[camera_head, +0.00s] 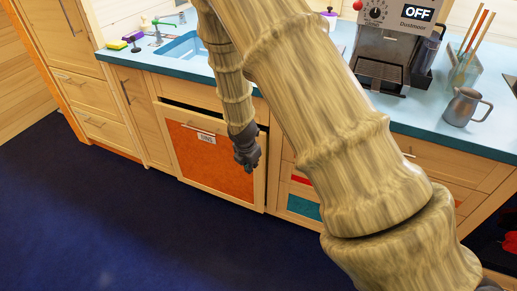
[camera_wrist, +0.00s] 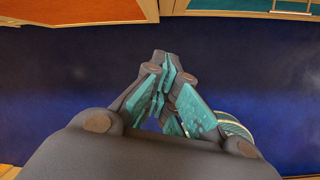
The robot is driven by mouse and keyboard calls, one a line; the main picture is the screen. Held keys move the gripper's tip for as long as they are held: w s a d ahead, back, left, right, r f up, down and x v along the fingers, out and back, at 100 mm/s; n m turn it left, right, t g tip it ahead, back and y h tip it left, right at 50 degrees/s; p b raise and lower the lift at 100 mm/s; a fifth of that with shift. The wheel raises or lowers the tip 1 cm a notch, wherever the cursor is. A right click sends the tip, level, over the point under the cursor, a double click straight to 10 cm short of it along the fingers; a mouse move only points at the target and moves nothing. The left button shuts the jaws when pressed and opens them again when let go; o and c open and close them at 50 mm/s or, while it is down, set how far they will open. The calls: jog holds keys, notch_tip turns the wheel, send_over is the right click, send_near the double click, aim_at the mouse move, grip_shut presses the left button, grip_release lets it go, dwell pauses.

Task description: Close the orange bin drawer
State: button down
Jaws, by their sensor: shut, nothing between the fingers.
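The orange bin drawer (camera_head: 212,165) is a wood-framed orange front with a silver handle and a white label, left of centre below the counter. It stands out a little from the cabinet, with a dark gap above its top edge. My gripper (camera_head: 250,165) is shut and empty. It hangs pointing down by the right edge of the drawer front; I cannot tell whether it touches. In the wrist view the fingers of my gripper (camera_wrist: 163,65) are together over the blue floor, and an orange front (camera_wrist: 70,10), seemingly the bin drawer, shows at the top left.
The blue floor (camera_head: 90,210) before the cabinets is clear. Drawers with a teal panel (camera_head: 303,206) lie right of the bin drawer. The counter above holds a sink (camera_head: 183,47), a coffee machine (camera_head: 390,45) and a metal jug (camera_head: 463,107).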

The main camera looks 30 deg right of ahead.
jog(key=w+d+r+n+h, duration=0.1)
jog(key=w+d+r+n, duration=0.1)
jog(key=w+r+n, duration=0.3)
jog(key=w+d+f+m, duration=0.1)
jog(key=w+d+f, duration=0.4)
jog(key=d+f, duration=0.1)
jog(key=shift+d+f+t, duration=0.2)
jog(key=shift+f+t, duration=0.1)
jog(key=shift+f, duration=0.55)
